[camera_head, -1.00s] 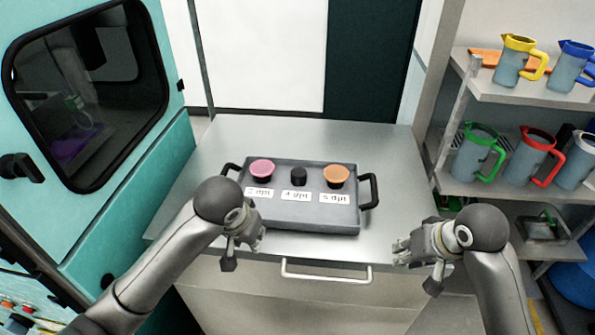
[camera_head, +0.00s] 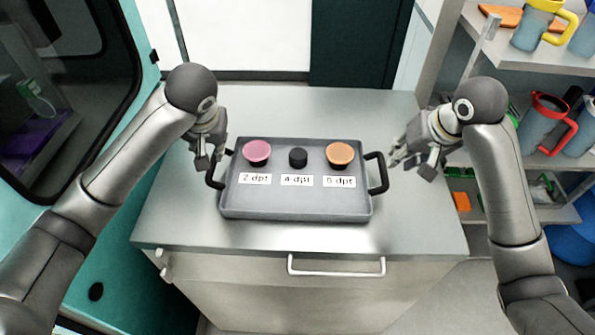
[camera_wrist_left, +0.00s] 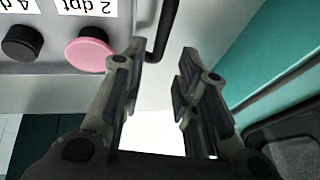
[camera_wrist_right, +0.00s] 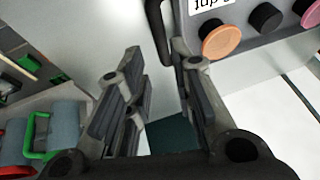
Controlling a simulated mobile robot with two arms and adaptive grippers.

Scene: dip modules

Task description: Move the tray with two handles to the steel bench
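The grey tray (camera_head: 297,205) sits flat on a steel-topped bench (camera_head: 300,105). It has a black left handle (camera_head: 214,172) and a black right handle (camera_head: 380,172). My left gripper (camera_head: 206,160) is open by the left handle; in the left wrist view, that handle (camera_wrist_left: 166,32) shows in line with the gap between the fingers (camera_wrist_left: 165,65). My right gripper (camera_head: 408,160) is open just right of the right handle; in the right wrist view, that handle (camera_wrist_right: 160,30) shows beyond the finger gap, nearer the right finger. Neither gripper visibly holds anything.
Shelves with jugs (camera_head: 545,125) stand close at right. A teal machine (camera_head: 130,60) stands at left. Bare bench surrounds the tray.

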